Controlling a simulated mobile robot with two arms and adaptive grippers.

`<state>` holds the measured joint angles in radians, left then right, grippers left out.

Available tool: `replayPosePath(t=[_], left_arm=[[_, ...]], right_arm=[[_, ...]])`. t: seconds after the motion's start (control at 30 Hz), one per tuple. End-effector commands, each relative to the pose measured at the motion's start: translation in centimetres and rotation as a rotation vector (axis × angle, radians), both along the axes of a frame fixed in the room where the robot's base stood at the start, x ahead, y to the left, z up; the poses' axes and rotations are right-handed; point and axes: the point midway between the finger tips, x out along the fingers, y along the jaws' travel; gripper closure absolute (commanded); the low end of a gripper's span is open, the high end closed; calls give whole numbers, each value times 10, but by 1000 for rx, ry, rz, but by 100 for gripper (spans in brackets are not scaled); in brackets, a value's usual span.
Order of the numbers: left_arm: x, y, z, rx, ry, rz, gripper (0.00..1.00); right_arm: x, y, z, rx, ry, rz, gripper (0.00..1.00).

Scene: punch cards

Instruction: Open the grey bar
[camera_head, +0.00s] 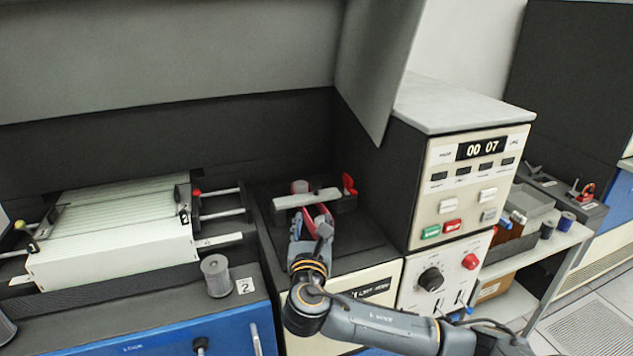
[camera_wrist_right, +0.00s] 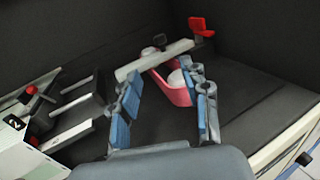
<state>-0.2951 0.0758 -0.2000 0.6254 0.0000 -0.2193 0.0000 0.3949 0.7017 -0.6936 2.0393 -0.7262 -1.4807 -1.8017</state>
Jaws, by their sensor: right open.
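The grey bar (camera_head: 307,198) is a light, flat strip lying across a dark recess in the machine. It also shows in the right wrist view (camera_wrist_right: 152,60), running from lower left to upper right. A red tab (camera_head: 348,184) stands near its right end and shows in the wrist view too (camera_wrist_right: 201,26). A pink-red part (camera_wrist_right: 176,92) with a pale round piece sits by the bar, partly hidden by a finger. My right gripper (camera_head: 312,230) is just in front of the bar, its blue-padded fingers apart (camera_wrist_right: 164,90) with nothing clasped. My left gripper is out of view.
A white card stack (camera_head: 110,245) in a tray with metal rods stands to the left. A grey cylinder (camera_head: 216,276) stands by a "2" label. A control cabinet (camera_head: 465,180) reading "00 07" rises close on the right. Dark walls enclose the recess behind.

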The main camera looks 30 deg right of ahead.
Motion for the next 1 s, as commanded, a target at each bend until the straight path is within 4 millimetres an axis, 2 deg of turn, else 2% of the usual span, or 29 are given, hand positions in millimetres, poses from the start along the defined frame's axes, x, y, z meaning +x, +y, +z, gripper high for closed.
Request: replayPosePath(t=[0.17,0.5,0.7,1.0], left_arm=[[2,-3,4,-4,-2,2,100],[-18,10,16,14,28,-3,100],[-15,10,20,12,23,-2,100],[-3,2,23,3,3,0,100]], right_arm=[[13,-10,5,-25,2,-3,54],[70,-52,5,-21,2,-4,54],[97,-71,3,-19,3,-3,54],[112,-81,2,-18,2,0,54]])
